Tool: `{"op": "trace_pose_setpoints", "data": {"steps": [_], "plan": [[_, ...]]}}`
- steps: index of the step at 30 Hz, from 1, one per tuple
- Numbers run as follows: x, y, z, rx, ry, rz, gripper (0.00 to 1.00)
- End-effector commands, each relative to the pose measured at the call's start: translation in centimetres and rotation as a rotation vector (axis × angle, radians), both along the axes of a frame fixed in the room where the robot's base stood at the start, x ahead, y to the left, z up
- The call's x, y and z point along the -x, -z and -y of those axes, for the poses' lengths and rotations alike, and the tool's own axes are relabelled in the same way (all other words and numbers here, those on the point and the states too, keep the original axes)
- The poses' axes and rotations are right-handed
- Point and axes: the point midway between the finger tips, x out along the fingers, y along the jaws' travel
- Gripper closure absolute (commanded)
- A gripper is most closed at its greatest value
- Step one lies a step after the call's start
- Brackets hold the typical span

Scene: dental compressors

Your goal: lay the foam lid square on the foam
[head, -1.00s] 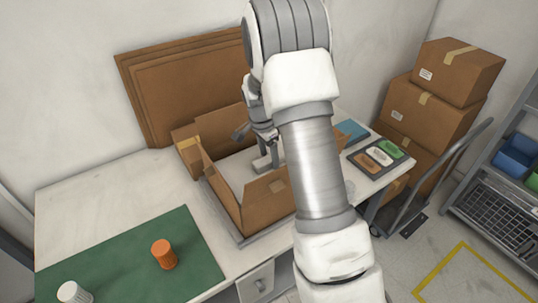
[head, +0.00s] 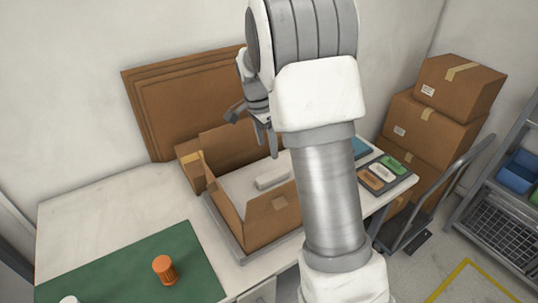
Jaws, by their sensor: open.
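An open cardboard box (head: 272,219) stands on the table with its flaps up. Inside it lies a flat white slab, which looks like the foam lid (head: 237,185), with a raised pale block (head: 272,177) on top. The foam beneath is hidden, and my arm covers the right part of the box. I cannot tell whether the lid sits square. My gripper (head: 266,144) is open and empty, pointing down above the block and apart from it.
A green mat (head: 130,270) at front left carries an orange ribbed cup-like piece (head: 165,270) and a white one (head: 69,299). A dark tray (head: 386,174) with coloured pieces is at right. Cardboard sheets (head: 190,105) lean behind. The table's left part is clear.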

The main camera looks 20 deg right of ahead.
Motion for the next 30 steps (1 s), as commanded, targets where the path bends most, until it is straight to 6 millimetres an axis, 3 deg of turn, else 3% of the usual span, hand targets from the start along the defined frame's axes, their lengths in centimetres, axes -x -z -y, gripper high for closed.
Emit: {"op": "trace_pose_setpoints", "data": {"steps": [5,11,15,21,30], "plan": [[0.5,-1.7,-0.4,-0.004,-0.027,0.007,0.28],[3.8,-6.1,-2.0,-0.025,-0.208,0.055,0.28],[7.4,-9.3,-3.4,-0.026,-0.391,0.098,0.28],[13.0,-12.6,-5.3,-0.003,-0.653,0.16,0.28],[21.6,-14.5,-7.7,0.1,-1.045,0.243,0.28]]}}
